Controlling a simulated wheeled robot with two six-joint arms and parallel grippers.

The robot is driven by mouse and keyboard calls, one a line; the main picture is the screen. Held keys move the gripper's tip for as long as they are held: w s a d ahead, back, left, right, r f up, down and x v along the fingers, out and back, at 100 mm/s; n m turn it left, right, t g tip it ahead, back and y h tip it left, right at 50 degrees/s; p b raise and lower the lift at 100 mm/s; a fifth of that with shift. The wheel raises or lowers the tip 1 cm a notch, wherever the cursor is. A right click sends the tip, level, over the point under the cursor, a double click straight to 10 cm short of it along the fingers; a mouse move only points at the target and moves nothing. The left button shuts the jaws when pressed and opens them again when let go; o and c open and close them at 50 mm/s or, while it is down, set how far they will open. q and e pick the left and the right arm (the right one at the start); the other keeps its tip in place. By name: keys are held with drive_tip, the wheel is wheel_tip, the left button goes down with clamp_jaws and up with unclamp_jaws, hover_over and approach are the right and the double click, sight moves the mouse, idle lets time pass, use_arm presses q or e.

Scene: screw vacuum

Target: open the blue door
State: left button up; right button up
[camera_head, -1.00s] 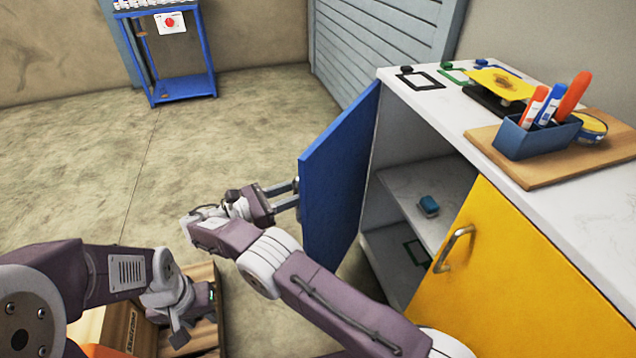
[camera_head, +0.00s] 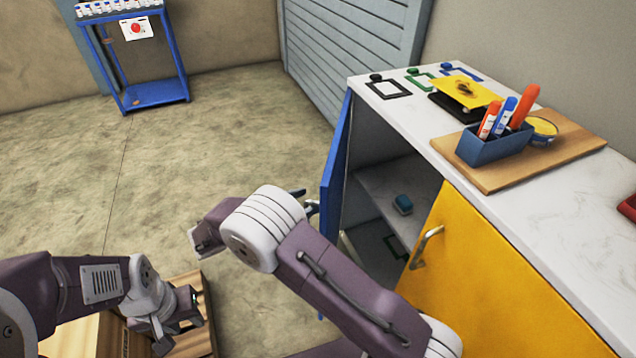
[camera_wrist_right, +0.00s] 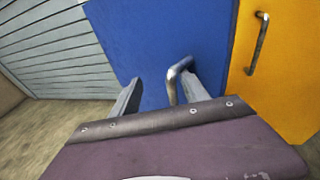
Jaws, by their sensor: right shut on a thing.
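The blue door (camera_head: 334,168) stands partly open at the left end of the white-topped cabinet and shows as a narrow strip in the head view. Its blue face fills the middle of the right wrist view (camera_wrist_right: 160,40). My right gripper (camera_wrist_right: 160,92) is shut on the bent metal handle (camera_wrist_right: 178,72) of this door. In the head view its fingers (camera_head: 305,203) show beside the door, partly hidden by my arm. My left gripper (camera_head: 178,318) hangs at lower left, apart from the door; its jaws are unclear.
The yellow door (camera_head: 470,270) with its own handle is shut. A pen holder (camera_head: 495,147) stands on a wooden board above. A wooden crate (camera_head: 195,340) is below my left gripper. Floor left of the door is clear.

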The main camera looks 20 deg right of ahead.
use_arm(q)
drive_tip(key=shift+r+p, duration=0.3)
drive_tip(key=shift+r, duration=0.4)
use_arm(e)
drive_tip(key=s+d+r, duration=0.1)
drive_tip(key=r, duration=0.1)
drive_tip(key=d+r+h, duration=0.1)
drive_tip(key=r, duration=0.2)
drive_tip(key=s+d+r+m+h, duration=0.1)
drive_tip(key=r, duration=0.1)
drive_tip(key=shift+s+d+r+g, duration=0.1)
drive_tip(key=shift+s+r+g, duration=0.15)
drive_tip(key=shift+s+g, duration=0.1)
drive_tip(key=f+y, duration=0.1)
drive_tip(key=f, duration=0.1)
drive_tip(key=w+a+f+y, duration=0.1)
drive_tip(key=f, duration=0.1)
drive_tip(key=w+a+f+n+t+y, duration=0.1)
drive_tip(key=f, duration=0.1)
drive_tip(key=shift+a+f, duration=0.15)
use_arm(q)
drive_tip(key=shift+s+r+p, duration=0.1)
drive_tip(key=shift+r+p, duration=0.4)
drive_tip(key=shift+r, duration=0.1)
use_arm(e)
drive_tip(key=w+a, duration=0.2)
drive_tip(key=a, duration=0.7)
drive_tip(key=shift+a+f, duration=0.2)
drive_tip(key=shift+f, duration=0.2)
drive_tip(key=shift+w, duration=0.1)
